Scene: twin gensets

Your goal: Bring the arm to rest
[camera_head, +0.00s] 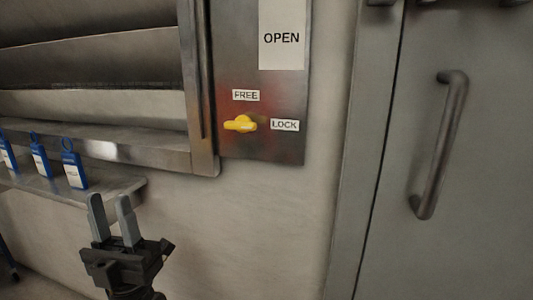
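My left gripper (111,205) is in the lower left of the head view, fingers pointing up, with a visible gap between its two grey fingers. Nothing shows between them. It is in front of the pale wall, just right of and below the shelf's tags, and appears apart from them. My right gripper is not in view.
A panel (232,60) carries OPEN, FREE and LOCK labels and a yellow knob (240,123) pointing left. A grey door with a handle (441,145) stands right.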

